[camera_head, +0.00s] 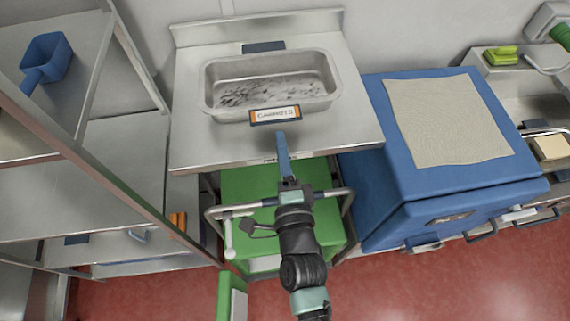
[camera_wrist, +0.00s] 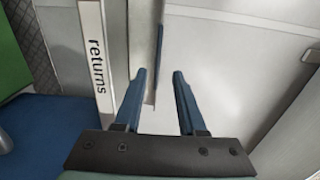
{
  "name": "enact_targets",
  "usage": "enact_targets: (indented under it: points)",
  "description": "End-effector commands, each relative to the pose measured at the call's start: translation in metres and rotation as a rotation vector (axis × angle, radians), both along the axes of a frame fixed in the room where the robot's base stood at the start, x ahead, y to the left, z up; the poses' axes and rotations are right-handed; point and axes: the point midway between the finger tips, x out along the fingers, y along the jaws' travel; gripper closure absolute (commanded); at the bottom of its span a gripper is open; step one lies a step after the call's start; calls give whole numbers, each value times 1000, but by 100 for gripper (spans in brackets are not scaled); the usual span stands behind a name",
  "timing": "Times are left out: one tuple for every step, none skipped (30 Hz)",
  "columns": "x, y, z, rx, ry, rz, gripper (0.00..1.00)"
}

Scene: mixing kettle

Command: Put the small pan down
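A rectangular steel pan (camera_head: 328,80) with dark flakes over its floor sits on the steel table (camera_head: 205,142). A card reading "CARROTS" (camera_head: 275,115) is at its front. I cannot tell whether it is the small pan; no other pan shows clearly. My gripper (camera_head: 281,137) reaches over the table's front edge, just in front of the card. In the wrist view its two blue fingers (camera_wrist: 159,76) stand apart with nothing held between them. A strip reading "returns" (camera_wrist: 97,55) lies left of the fingers there.
A green cart (camera_head: 240,185) with metal rails stands under my arm. A blue cabinet (camera_head: 390,205) with a beige mat (camera_head: 445,120) stands at right. A metal rack (camera_head: 130,175) with a blue scoop (camera_head: 47,60) is at left. The table's left front is bare.

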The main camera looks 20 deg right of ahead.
Motion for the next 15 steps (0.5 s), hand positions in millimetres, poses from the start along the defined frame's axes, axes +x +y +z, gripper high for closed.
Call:
enact_targets:
  points:
    - [-10,1,-4,-2,2,-2,60]
    - [-15,3,-4,-2,2,-2,60]
    - [-20,5,-3,0,1,-2,60]
    - [-24,6,-3,1,1,-2,60]
    - [-27,7,-3,0,1,-1,60]
    - [-31,8,-3,0,1,-1,60]
    - [-33,9,-3,0,0,-1,60]
    - [-36,10,-2,0,0,-1,60]
    - [-38,10,-2,0,0,-1,60]
    - [-39,11,-2,0,0,-1,60]
    - [-40,11,-1,0,0,0,60]
    - [-41,12,-1,0,0,0,60]
    - [-42,12,-1,0,-1,0,60]
    - [-42,12,-1,0,-1,0,60]
    - [-42,12,0,0,-1,0,60]
